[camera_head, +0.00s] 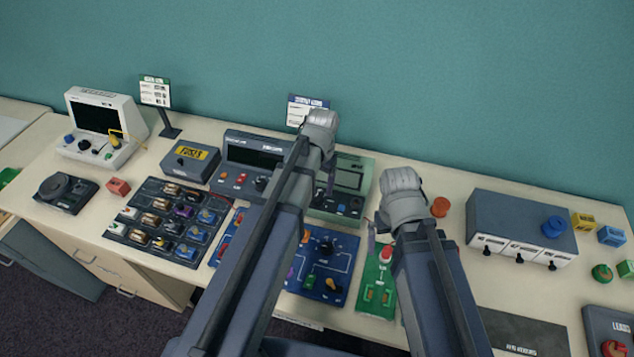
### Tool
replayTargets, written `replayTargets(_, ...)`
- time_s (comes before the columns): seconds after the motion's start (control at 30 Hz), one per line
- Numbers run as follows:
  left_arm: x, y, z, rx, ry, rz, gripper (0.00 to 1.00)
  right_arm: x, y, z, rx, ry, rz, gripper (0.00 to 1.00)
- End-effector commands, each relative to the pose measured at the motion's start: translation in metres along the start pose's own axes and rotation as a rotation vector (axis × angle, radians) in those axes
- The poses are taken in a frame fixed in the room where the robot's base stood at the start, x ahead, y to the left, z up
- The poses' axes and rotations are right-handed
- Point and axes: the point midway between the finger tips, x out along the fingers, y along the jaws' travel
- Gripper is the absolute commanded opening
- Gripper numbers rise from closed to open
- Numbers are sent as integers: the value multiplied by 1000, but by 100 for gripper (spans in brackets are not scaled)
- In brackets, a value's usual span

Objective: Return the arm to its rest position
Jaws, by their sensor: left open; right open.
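My two arms reach up from the bottom of the head view over the table. My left gripper (331,182) hangs at the end of the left arm, above the grey-green instrument at the back middle. Only a small part of it shows past the wrist. My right gripper (372,238) is above the green board (376,290) with a red knob, to the right of the blue panel. It is partly hidden by its own wrist. Both grippers are open, and I see nothing held in either. The arms hide parts of the panel and instruments beneath.
The pale table (450,205) is crowded. A black tray (170,222) of several small parts lies left of my arms. The blue panel (325,268) lies between them. A grey box (515,225) stands right, near a dark mat (522,335). A teal wall closes the back.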

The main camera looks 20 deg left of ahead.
Motion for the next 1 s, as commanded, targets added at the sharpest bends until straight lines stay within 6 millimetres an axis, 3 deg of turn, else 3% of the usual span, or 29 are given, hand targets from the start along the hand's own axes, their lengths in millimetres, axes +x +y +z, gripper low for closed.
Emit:
replayTargets(0.03, -14, 0, 0, 0, 0, 0, 78, -13, 1, 1, 0, 0, 0, 100)
replayTargets(0.13, -21, 0, 0, 0, 0, 0, 78, -21, 2, 1, 0, 0, 0, 100)
replayTargets(0.53, -22, 0, 0, 0, 0, 0, 78, -22, 2, 1, 0, 0, 0, 100)
replayTargets(0.77, -16, 0, 0, 0, 0, 0, 78, -16, 2, 1, 0, 0, 0, 100)
replayTargets(1.0, 6, 0, 0, 0, 0, 0, 78, 6, -1, 0, 0, 0, 0, 100)
